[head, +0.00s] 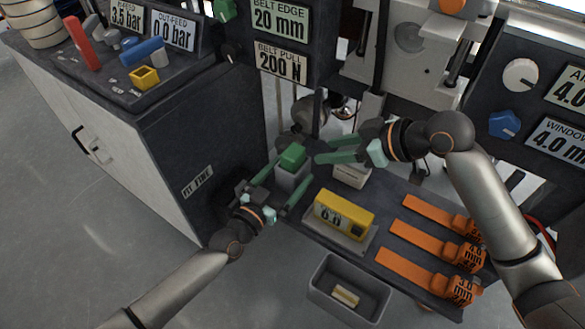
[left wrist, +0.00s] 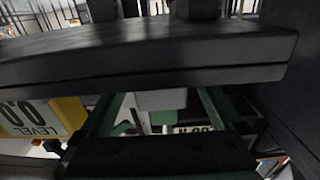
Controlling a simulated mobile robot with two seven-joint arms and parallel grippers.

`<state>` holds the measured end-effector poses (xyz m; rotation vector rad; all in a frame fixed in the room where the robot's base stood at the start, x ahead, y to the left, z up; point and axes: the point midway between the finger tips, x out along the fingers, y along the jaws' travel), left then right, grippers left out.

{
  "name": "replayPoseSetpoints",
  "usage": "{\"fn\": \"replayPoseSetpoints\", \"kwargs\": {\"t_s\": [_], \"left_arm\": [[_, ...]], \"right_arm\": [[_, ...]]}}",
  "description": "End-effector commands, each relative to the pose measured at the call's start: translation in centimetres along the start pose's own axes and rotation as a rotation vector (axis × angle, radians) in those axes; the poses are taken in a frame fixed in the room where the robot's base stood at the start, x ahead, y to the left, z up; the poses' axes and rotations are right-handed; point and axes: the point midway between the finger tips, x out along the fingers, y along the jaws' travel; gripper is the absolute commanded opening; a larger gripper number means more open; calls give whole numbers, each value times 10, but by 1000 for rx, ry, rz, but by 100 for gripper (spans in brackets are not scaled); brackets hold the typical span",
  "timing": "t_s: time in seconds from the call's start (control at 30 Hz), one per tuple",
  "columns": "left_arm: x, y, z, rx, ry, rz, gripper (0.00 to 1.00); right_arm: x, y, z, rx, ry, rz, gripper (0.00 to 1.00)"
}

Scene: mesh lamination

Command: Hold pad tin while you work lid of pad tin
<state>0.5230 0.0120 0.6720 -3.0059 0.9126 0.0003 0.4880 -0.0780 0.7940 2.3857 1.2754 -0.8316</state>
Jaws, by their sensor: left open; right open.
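The pad tin (head: 290,178) appears to be the small grey box with a green lid (head: 293,156) on top, standing upright at the left end of the dark shelf. My left gripper (head: 294,170) is open, with its green fingers on either side of the tin; I cannot tell whether they touch it. In the left wrist view a grey block, probably the tin (left wrist: 160,99), shows between the fingers. My right gripper (head: 323,151) is open and empty, its fingers pointing left just right of the lid, apparently apart from it.
A yellow level gauge (head: 343,215) stands right of the tin, and a pale box (head: 351,176) sits behind it. Orange feeler gauges (head: 425,234) lie to the right. A grey bin (head: 321,279) is in front. A dark cabinet (head: 190,135) stands left.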

Motion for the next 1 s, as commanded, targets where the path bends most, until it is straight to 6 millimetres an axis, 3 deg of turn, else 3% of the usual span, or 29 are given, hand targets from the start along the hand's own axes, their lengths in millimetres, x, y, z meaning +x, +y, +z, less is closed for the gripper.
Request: {"fn": "replayPoseSetpoints", "kwargs": {"t_s": [0.2, 0.53, 1.0], "left_arm": [[19, 0, 0, 0, 0, -1, 100], [21, 0, 0, 0, 1, 0, 100], [21, 0, 0, 0, 0, -1, 47]], "right_arm": [[0, 0, 0, 0, 0, 0, 50], [0, 0, 0, 0, 0, 0, 50], [0, 0, 0, 0, 0, 0, 50]]}}
